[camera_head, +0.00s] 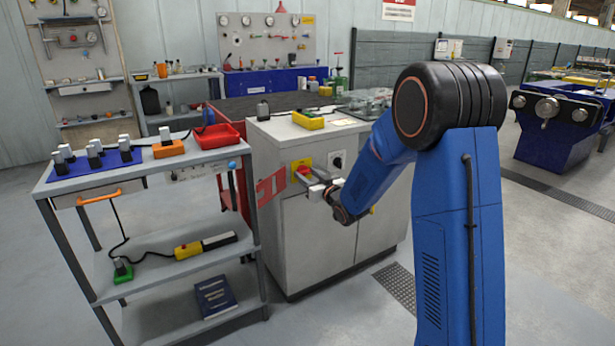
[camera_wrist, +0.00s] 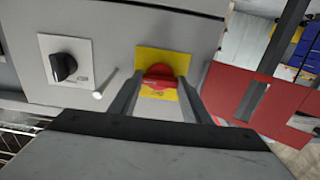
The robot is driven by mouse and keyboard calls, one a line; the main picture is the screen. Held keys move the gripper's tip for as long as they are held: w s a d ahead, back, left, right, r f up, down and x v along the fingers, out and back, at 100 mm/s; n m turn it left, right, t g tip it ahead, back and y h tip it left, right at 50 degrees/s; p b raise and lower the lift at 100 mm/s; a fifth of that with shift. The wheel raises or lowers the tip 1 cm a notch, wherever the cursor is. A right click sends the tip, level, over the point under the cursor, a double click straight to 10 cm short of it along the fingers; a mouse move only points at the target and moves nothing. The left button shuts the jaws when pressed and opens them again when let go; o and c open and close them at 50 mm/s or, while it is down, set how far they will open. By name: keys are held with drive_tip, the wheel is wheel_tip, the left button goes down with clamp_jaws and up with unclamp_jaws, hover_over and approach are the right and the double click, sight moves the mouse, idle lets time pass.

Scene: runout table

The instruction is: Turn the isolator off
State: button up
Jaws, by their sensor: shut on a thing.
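The isolator is a red rotary handle (camera_wrist: 159,77) on a yellow plate (camera_wrist: 150,57). The plate also shows on the grey cabinet's front in the head view (camera_head: 301,163). My gripper (camera_wrist: 161,82) is at the plate, with one finger on each side of the red handle, shut on it. In the head view my gripper (camera_head: 314,184) reaches the cabinet front and covers part of the isolator. I cannot read the handle's on or off position.
Beside the isolator are a black knob on a white plate (camera_wrist: 64,66) and a thin pale rod (camera_wrist: 105,84). The grey cabinet (camera_head: 285,225) carries a yellow tray (camera_head: 308,121). A trolley with a red tray (camera_head: 215,136) stands at left.

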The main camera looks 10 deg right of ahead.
drive_tip(key=shift+n, duration=0.3)
drive_tip(key=n, duration=1.2)
drive_tip(key=shift+n, duration=2.5)
drive_tip(key=shift+f, duration=0.1)
drive_tip(key=o, duration=1)
drive_tip(key=shift+o, duration=0.2)
drive_tip(key=shift+s, duration=0.1)
